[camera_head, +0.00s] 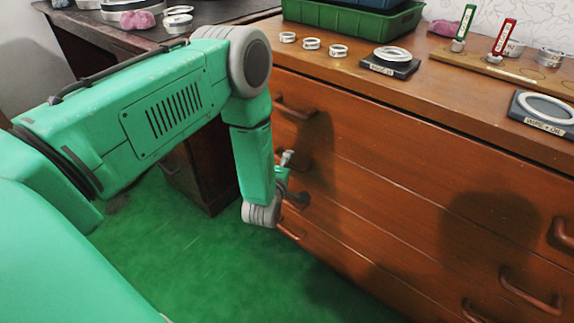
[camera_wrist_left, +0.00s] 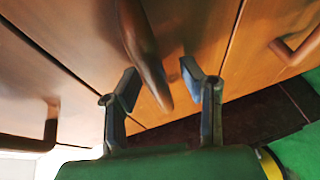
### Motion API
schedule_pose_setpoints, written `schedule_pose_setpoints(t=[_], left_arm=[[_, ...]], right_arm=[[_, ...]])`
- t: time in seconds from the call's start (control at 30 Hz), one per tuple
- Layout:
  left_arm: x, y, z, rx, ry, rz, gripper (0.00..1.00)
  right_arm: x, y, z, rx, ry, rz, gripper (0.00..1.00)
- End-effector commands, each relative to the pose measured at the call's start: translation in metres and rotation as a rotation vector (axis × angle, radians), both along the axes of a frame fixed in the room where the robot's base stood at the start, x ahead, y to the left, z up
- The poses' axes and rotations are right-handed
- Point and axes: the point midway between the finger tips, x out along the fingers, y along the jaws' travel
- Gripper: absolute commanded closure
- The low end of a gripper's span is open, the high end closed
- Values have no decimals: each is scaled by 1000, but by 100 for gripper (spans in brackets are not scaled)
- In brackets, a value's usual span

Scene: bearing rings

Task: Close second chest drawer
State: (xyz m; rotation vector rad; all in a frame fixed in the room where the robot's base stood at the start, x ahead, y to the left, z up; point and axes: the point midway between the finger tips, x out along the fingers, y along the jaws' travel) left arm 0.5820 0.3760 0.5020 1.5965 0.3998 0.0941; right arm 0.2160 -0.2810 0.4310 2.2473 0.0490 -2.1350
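The wooden chest (camera_head: 400,150) stands at the right of the head view, with drawer fronts stacked below its top. The second drawer front (camera_head: 390,195) looks about flush with the others; a small gap would be hard to tell. My left gripper (camera_head: 292,178) is at the chest's left side, by the second drawer's left handle, which it and its shadow partly hide. In the left wrist view, my left gripper (camera_wrist_left: 160,80) is open, with a dark bar handle (camera_wrist_left: 143,50) reaching between its two fingers. Contact cannot be told. My right gripper is out of view.
The chest top holds small rings (camera_head: 311,43), a ring on a dark stand (camera_head: 390,60), a green crate (camera_head: 350,18) and a labelled ring plate (camera_head: 545,112). A dark desk (camera_head: 85,30) stands behind my left arm. Green floor (camera_head: 230,265) is clear in front.

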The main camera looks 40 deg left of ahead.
Motion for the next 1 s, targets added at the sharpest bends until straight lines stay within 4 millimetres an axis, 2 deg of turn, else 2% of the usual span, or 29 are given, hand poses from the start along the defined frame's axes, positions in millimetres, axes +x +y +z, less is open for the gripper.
schedule_pose_setpoints(t=[0.17, 0.6, 0.8, 1.0], left_arm=[[-15, -5, 2, -2, 3, 0, 64], [-96, -32, 16, -3, 5, 0, 64], [-110, -36, 19, -2, 3, -1, 64], [-111, -37, 20, -2, 2, -1, 64]], right_arm=[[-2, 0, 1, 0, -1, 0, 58], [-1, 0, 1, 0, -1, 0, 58], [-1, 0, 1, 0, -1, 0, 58], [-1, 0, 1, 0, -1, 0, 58]])
